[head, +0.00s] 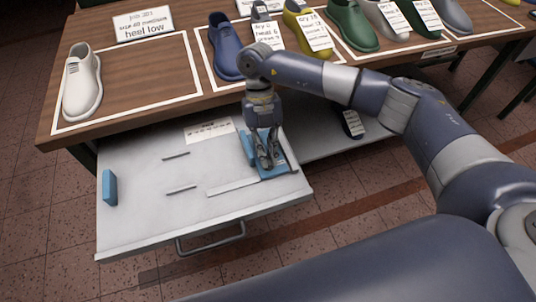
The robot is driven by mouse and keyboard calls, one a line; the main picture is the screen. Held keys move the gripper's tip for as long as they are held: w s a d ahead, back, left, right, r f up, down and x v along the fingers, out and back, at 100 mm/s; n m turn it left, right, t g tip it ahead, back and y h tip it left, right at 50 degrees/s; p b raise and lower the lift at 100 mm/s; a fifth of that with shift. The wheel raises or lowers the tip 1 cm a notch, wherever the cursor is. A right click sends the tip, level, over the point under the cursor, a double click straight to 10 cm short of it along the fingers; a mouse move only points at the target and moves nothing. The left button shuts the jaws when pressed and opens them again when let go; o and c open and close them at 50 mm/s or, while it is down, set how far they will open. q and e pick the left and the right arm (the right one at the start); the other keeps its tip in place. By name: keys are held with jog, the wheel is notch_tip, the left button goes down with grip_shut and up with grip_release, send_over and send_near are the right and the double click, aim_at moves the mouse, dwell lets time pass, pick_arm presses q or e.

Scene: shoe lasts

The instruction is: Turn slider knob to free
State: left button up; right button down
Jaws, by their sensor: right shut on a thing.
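My right gripper (267,162) points down over the right part of a pale panel (140,225) that juts out in front of the table like a pulled-out drawer. Its fingers are closed on the slider knob, which is mostly hidden between them. A blue base plate (282,172) shows around and under the fingertips. A long light strip (232,187) runs from this plate to the left. The knob's turn angle cannot be made out. My left gripper is not in view.
A blue block (109,188) stands at the panel's left edge. Two short grey bars and a paper label (208,129) lie on the panel. A handle (212,240) is at its front. Several shoe lasts, including a white one (82,82) and a blue one (225,48), stand on the wooden table.

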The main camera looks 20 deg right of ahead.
jog(key=shift+n, duration=0.5)
jog(key=c, duration=1.7)
grip_release()
